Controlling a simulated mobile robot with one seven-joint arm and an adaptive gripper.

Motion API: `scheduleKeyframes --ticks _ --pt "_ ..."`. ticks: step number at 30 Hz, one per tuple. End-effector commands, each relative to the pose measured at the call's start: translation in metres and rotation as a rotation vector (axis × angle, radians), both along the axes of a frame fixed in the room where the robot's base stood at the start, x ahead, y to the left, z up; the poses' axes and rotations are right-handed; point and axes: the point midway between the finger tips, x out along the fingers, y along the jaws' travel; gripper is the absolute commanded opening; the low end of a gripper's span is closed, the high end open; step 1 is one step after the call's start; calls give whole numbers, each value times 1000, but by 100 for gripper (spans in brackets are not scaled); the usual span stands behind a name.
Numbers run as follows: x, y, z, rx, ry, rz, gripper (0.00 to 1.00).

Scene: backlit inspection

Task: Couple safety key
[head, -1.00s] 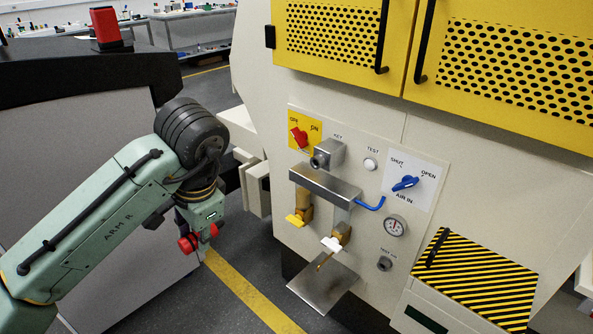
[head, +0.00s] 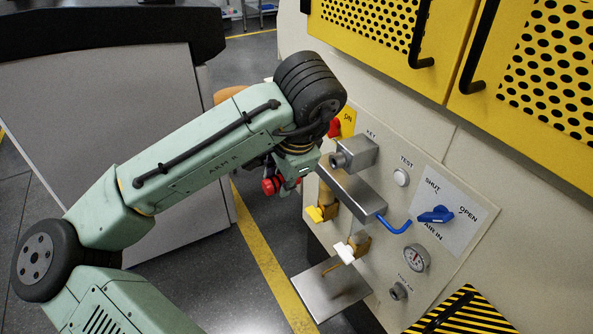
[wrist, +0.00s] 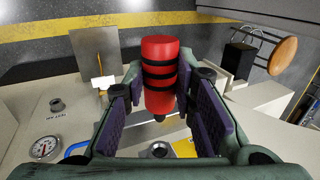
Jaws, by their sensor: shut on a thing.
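The safety key, a red cylinder with black bands (wrist: 161,62), is held between my gripper's two dark pads (wrist: 163,103) in the wrist view. A narrow dark tip shows at its near end. In the head view the red key (head: 270,186) sticks out to the left of my gripper (head: 284,180), whose fingers are partly hidden. The metal block marked KEY (head: 357,153) stands out from the panel, its round socket facing left, just right of my gripper. The socket (wrist: 160,150) also shows below the key in the wrist view. The key and socket are apart.
A red OFF/ON switch (head: 334,128) is partly hidden behind my arm. A metal manifold (head: 351,192) with yellow and white levers lies below the socket. A blue AIR IN valve (head: 436,214), gauge (head: 417,258) and lower metal plate (head: 322,298) are nearby.

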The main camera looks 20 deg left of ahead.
Motion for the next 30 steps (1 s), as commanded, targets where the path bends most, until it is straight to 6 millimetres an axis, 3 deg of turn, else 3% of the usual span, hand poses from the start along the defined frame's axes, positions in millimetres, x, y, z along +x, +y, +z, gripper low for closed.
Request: scheduleKeyframes --ticks 14,30 --pt "-3 4 -2 7 6 3 0" --pt "38 -28 -1 7 6 3 0"
